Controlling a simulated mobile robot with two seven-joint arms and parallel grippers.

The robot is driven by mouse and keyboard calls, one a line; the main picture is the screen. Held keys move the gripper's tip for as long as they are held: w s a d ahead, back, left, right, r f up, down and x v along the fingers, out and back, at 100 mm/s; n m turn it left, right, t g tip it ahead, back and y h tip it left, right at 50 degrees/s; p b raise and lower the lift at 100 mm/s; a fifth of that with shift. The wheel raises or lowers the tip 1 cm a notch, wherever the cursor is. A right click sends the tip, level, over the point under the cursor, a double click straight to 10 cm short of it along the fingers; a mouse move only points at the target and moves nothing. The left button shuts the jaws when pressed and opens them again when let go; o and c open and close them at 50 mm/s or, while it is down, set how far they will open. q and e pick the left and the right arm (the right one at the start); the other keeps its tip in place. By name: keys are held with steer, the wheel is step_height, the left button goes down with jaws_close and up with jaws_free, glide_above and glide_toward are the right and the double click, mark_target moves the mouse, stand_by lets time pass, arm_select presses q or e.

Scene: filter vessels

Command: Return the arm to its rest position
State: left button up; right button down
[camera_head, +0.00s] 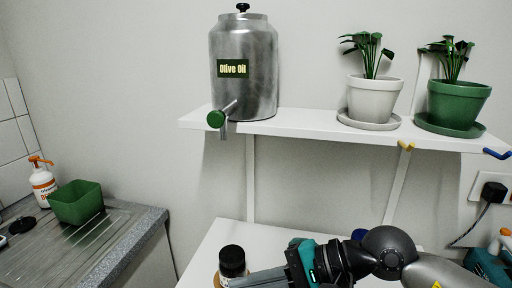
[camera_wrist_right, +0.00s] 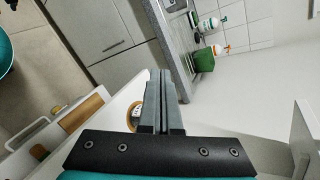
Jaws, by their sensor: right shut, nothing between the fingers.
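My right arm comes in from the lower right in the head view. Its gripper (camera_head: 240,283) is low over the white table (camera_head: 215,240), pointing left, with its fingers beside or in front of a black-lidded jar (camera_head: 232,261). I cannot tell whether they touch it. In the right wrist view the two fingers (camera_wrist_right: 163,75) lie together with nothing between them. A round jar (camera_wrist_right: 134,117) shows partly behind them there. My left gripper is not in view.
A steel olive oil vessel (camera_head: 244,75) with a green tap (camera_head: 216,118) stands on the wall shelf (camera_head: 305,123). Two potted plants, white (camera_head: 372,98) and green (camera_head: 455,103), stand to its right. A green container (camera_head: 76,202) and spray bottle (camera_head: 42,186) are at the left counter.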

steer(key=a+r+m+t+y, duration=0.35)
steer(key=r+m+y, duration=0.35)
steer(key=r+m, duration=0.3)
steer(key=w+d+r+m+t+h, duration=0.35)
steer(key=w+d+m+t, duration=0.2)
steer(key=m+t, duration=0.9)
steer(key=d+f+m+g+h, duration=0.2)
steer(key=d+f+m+h, duration=0.55)
steer(key=m, duration=0.65)
steer(key=d+f+m+g+h, duration=0.3)
steer(key=d+f+m+h, duration=0.5)
steer(key=m, duration=0.5)
steer(key=s+f+m+g, duration=1)
steer(key=s+f+g, duration=0.1)
steer(key=s+f, duration=0.75)
steer(key=s+f+g, duration=0.2)
steer(key=s+f, duration=0.1)
steer(key=f, duration=1.9)
steer(key=s+d+f+g, duration=0.1)
steer(key=s+d+f, duration=0.1)
steer(key=s+f, duration=1.2)
steer(key=shift+s+d+f, duration=0.2)
steer(key=shift+s+d, duration=0.05)
steer(key=shift+s, duration=0.65)
